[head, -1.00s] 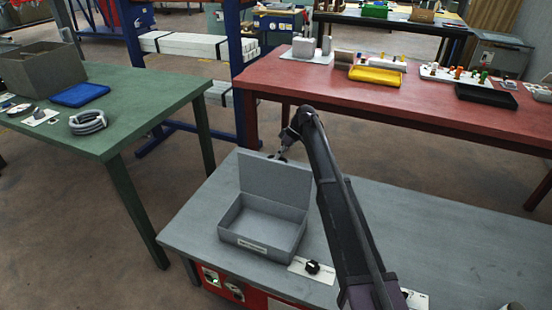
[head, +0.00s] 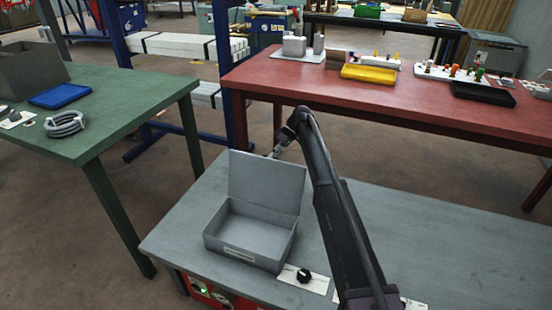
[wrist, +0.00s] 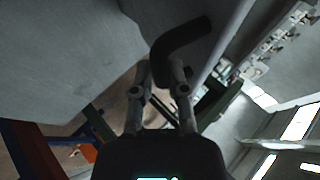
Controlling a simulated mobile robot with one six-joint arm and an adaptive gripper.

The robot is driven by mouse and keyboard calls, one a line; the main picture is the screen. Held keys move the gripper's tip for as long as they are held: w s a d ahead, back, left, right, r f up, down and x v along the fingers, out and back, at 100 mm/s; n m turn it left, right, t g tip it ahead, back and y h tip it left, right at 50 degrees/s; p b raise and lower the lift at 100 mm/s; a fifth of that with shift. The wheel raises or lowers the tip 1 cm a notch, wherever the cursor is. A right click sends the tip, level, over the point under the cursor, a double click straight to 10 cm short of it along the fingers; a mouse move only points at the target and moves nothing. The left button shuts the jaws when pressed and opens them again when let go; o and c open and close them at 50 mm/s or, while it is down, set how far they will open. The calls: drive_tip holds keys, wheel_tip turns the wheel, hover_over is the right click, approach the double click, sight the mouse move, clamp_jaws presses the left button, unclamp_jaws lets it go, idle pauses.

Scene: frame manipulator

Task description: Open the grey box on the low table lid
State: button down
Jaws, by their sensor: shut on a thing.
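The grey box (head: 226,245) stands on the low grey table (head: 400,235), with a pale label on its front. Its lid (head: 264,183) stands up, about upright, at the back edge, and the empty inside shows. My gripper (head: 274,153) is at the lid's top edge, partly behind it. In the wrist view my gripper (wrist: 160,72) has its fingers closed about a dark bent bar (wrist: 182,40), which looks like a handle of the lid. The exact contact is dim there.
A black knob on a white plate (head: 303,278) sits right of the box. A red table (head: 300,75) with trays and parts stands behind, and a green table (head: 130,105) stands left. The low table's right part is mostly clear beyond my arm.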

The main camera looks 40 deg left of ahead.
idle(0.3)
drive_tip(key=c, duration=0.6)
unclamp_jaws()
drive_tip(key=shift+a+f, duration=0.1)
drive_tip(key=shift+c, duration=0.2)
